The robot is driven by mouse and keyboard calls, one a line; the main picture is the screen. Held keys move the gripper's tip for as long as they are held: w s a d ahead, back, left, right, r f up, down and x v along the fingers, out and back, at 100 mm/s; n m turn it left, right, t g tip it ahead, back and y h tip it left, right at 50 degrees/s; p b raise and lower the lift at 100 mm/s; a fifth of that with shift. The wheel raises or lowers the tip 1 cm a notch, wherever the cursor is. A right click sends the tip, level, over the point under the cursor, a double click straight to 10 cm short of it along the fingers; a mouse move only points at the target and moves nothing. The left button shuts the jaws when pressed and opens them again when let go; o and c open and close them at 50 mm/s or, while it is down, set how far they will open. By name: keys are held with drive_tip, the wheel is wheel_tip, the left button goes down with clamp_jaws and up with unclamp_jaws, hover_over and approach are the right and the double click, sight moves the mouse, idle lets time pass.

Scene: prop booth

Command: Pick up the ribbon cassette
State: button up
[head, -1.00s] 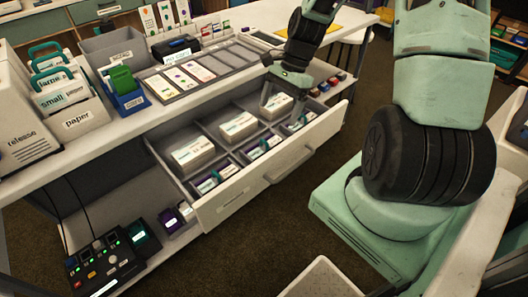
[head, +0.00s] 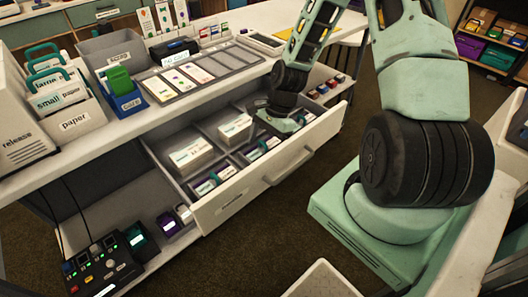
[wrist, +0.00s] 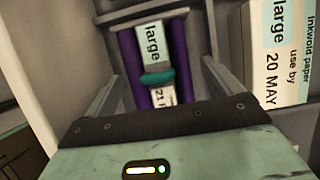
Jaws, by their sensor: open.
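A purple ribbon cassette (wrist: 180,62) with a white "large" label and a teal band or knob lies in a narrow drawer compartment. It sits between the two open fingers of my gripper (wrist: 160,72), which have not closed on it; there is a gap on both sides. In the head view my gripper (head: 286,119) is low over the front right of the open drawer (head: 240,195) and hides much of that compartment. More purple cassettes lie in the drawer's front row at the left (head: 207,186) and middle (head: 255,151).
A "large" paper stack (wrist: 280,60) lies beside the cassette compartment. Two more stacks, left (head: 192,155) and middle (head: 237,127), fill back compartments. The drawer's front wall and dividers stand close around my gripper. The counter (head: 90,148) overhangs behind.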

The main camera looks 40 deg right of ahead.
drive_tip(key=c, duration=0.9)
drive_tip(key=shift+o, duration=0.2)
wheel_tip(320, 180, up, 18)
drive_tip(key=p, duration=0.2)
